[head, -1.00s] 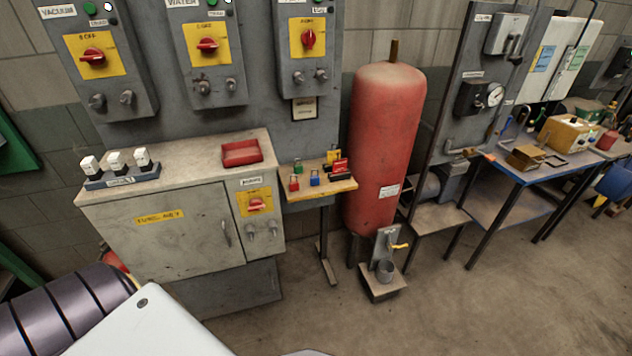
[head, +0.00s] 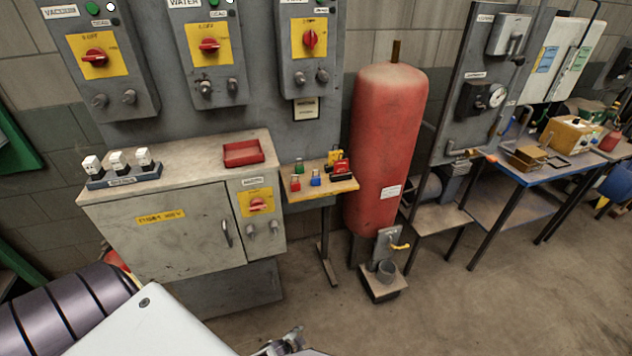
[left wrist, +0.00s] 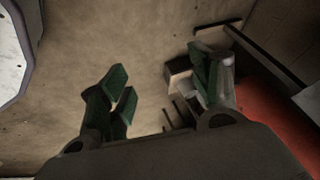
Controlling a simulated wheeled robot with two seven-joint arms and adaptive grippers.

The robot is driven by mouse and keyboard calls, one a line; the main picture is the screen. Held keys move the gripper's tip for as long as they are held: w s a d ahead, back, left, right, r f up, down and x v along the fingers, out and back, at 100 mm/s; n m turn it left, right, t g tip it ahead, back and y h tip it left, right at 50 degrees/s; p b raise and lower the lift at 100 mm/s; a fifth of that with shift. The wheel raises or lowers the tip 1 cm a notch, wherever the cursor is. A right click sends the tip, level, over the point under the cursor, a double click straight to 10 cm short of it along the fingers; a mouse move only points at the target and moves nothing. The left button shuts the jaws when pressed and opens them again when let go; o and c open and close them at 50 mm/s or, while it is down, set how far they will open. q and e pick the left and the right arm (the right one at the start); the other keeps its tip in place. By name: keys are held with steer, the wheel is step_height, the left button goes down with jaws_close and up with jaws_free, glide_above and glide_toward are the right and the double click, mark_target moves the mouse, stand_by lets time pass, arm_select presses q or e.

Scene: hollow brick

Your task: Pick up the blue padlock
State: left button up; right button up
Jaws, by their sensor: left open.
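The blue padlock (head: 316,180) stands on a small wooden-topped table (head: 338,187) in the middle of the head view. A red padlock (head: 295,184) is to its left, a green one (head: 299,167) behind it, and a yellow one (head: 334,157) behind to the right. My left gripper (left wrist: 160,88) is open and empty in the left wrist view, with its green-padded fingers apart over the floor. Part of it seems to show at the bottom edge of the head view, well below and in front of the table. My right gripper is out of view.
A red and black block (head: 340,169) sits near the padlocks. A grey cabinet (head: 180,235) with a red tray (head: 243,153) stands left of the table. A red tank (head: 385,150) stands close on the right, with a small stand (head: 384,286) before it. Open floor lies in front.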

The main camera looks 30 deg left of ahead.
arm_select(q)
steer(key=w+d+r+m+t+y, duration=0.1)
steer(key=w+r+m+t, duration=0.15)
steer(key=w+r, duration=0.55)
steer(key=w+r+m+t, duration=0.2)
steer(key=w+r+m, duration=0.25)
steer(key=r, duration=0.65)
steer(key=w+d+r+m+t+y, duration=0.1)
steer(key=w+r+m+t, duration=0.1)
steer(key=w+r, duration=0.65)
steer(key=s+a+r+m+t+y, duration=0.1)
steer(key=a+r+m+y, duration=0.2)
steer(key=r+m, duration=0.4)
steer(key=s+a+r+m+t+y, duration=0.1)
steer(key=a+r+m+y, duration=0.2)
steer(key=r, duration=1.6)
steer(key=m+y, duration=0.1)
steer(key=m, duration=0.2)
steer(key=shift+s+m+y, duration=0.3)
steer(key=shift+s+m, duration=0.05)
steer(key=shift+m, duration=0.05)
steer(key=shift+m, duration=0.4)
steer(key=shift+a+r, duration=0.1)
steer(key=shift+r, duration=0.05)
